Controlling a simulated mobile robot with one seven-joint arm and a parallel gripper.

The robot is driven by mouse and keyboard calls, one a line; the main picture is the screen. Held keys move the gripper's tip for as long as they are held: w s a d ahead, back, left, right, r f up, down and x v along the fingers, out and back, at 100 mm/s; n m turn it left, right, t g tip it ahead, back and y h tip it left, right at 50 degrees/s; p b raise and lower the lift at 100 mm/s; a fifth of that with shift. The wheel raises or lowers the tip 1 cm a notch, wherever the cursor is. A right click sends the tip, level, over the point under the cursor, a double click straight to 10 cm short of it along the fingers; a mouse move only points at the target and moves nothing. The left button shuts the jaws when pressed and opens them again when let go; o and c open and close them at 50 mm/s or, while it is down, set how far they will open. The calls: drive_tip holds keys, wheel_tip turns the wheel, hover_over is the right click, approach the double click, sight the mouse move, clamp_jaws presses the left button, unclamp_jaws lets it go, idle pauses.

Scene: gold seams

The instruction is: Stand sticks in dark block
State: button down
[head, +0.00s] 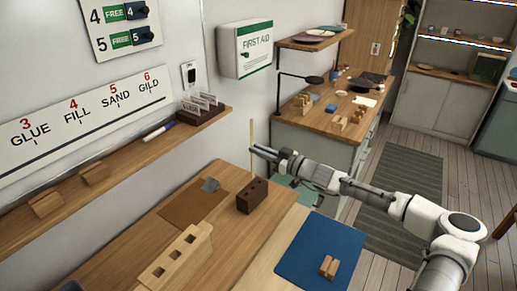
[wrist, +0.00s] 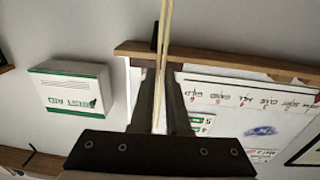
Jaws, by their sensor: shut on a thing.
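The dark brown block (head: 251,199) stands on the wooden bench, with holes in its top; I cannot make out any stick in them. My gripper (head: 254,150) is above the block and apart from it. It is shut on a thin pale stick (head: 251,133), held about upright and rising above the fingers. In the wrist view, the pale stick (wrist: 164,50) runs between the fingers of my gripper (wrist: 160,95). It shows there as two close pale lines, and I cannot tell whether it is one stick or two.
A light wood block (head: 153,277) with square holes stands at the front. A brown mat (head: 180,213) with a grey piece (head: 210,185) lies left of the dark block. A blue mat (head: 310,240) holds small wooden pieces (head: 328,267). A wall shelf (head: 130,162) runs along the left.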

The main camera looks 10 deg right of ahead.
sight(253, 172)
drive_tip(key=shift+f, duration=1.7)
drive_tip(key=shift+f+b, duration=3.5)
drive_tip(key=shift+b, duration=0.45)
drive_tip(key=c, duration=0.8)
unclamp_jaws()
drive_tip(key=shift+b+v, duration=0.6)
drive_tip(key=shift+v, duration=3.9)
